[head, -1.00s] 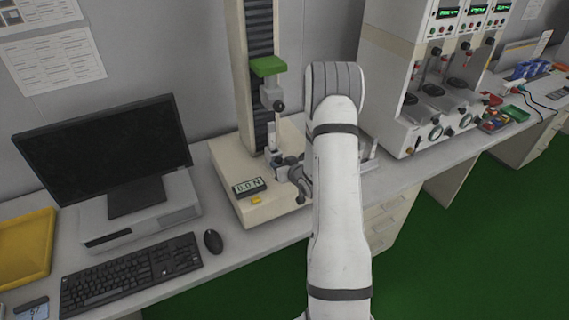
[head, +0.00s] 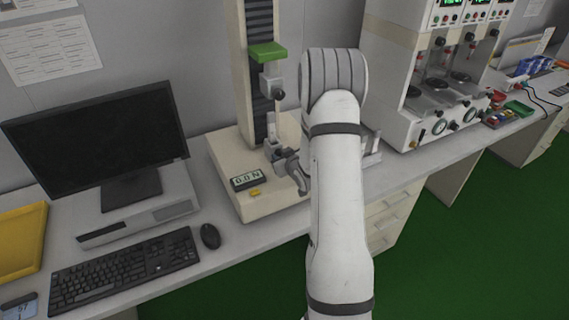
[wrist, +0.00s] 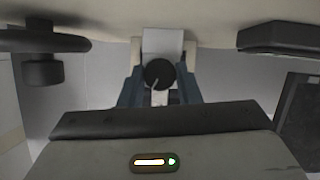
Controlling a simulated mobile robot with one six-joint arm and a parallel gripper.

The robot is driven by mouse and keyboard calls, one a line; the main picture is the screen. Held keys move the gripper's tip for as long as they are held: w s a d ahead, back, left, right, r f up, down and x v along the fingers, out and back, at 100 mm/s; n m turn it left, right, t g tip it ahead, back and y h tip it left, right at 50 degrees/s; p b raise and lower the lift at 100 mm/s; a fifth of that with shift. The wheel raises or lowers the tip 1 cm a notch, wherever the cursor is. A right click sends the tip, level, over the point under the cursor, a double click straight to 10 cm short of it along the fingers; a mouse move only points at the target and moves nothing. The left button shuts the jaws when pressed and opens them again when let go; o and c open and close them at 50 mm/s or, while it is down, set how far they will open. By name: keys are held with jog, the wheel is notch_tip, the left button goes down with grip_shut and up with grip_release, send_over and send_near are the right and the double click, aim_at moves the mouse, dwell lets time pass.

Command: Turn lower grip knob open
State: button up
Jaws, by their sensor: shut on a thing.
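The test machine (head: 222,160) has a pale base, a tall column and a green crosshead (head: 267,52). The upper grip knob (head: 279,95) is dark and hangs below the crosshead. The lower grip (head: 275,150) stands on the base. Its dark round knob (wrist: 158,73) shows in the wrist view, with a pale mark on its face and a light block behind it. My gripper (wrist: 159,88) is shut on this knob, with a bluish finger on each side. In the head view my gripper (head: 290,165) is beside the lower grip, and the knob is hidden there.
A readout (head: 247,179) and a yellow button (head: 255,192) sit on the machine base, near my gripper. A monitor (head: 98,140), keyboard (head: 125,265) and mouse (head: 210,236) are at left. Another instrument (head: 400,80) stands at right. My arm covers the bench between.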

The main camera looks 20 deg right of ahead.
jog(key=n+b, duration=0.1)
jog(key=b, duration=0.3)
jog(key=n+h+b, duration=0.1)
jog(key=b, duration=0.3)
jog(key=shift+a+f+h, duration=0.1)
jog(key=shift+f+h, duration=0.2)
jog(key=shift+f, duration=0.1)
jog(key=n+b, duration=0.1)
jog(key=b, duration=0.2)
jog(key=shift+r, duration=0.1)
jog(key=shift+h+b, duration=0.35)
jog(key=shift+h, duration=0.05)
jog(key=shift+r+n+t+b, duration=0.25)
jog(key=shift+n+t+b, duration=0.05)
jog(key=shift+n+b, duration=0.1)
jog(key=o, duration=1)
jog(key=shift+c, duration=0.2)
jog(key=shift+s, duration=0.1)
